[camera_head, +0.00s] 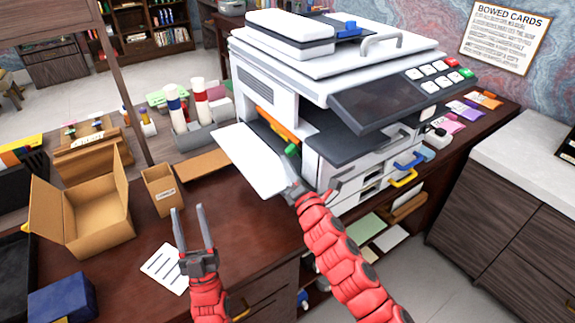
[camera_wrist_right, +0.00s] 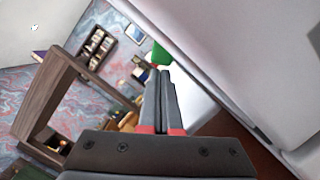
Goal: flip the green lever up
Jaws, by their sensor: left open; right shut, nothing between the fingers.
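The green lever (camera_head: 291,149) shows as a small green tip inside the opened side of the white printer (camera_head: 268,85), just above the open white side panel (camera_head: 250,165). In the right wrist view the green lever (camera_wrist_right: 160,54) appears just beyond my fingertips; I cannot tell if they touch it. My right gripper (camera_head: 291,168) reaches into this opening, shut and empty, and its fingers (camera_wrist_right: 165,75) are pressed together. The lever's base is hidden. My left gripper (camera_head: 190,208) is open and empty above the desk, left of the printer.
An open cardboard box (camera_head: 85,215) and a smaller box (camera_head: 161,188) stand on the desk (camera_head: 245,240) at left. A paper sheet (camera_head: 163,268) lies near my left gripper. The printer's control panel (camera_head: 385,98) overhangs right of my right gripper. Orange parts (camera_head: 277,126) show inside the printer.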

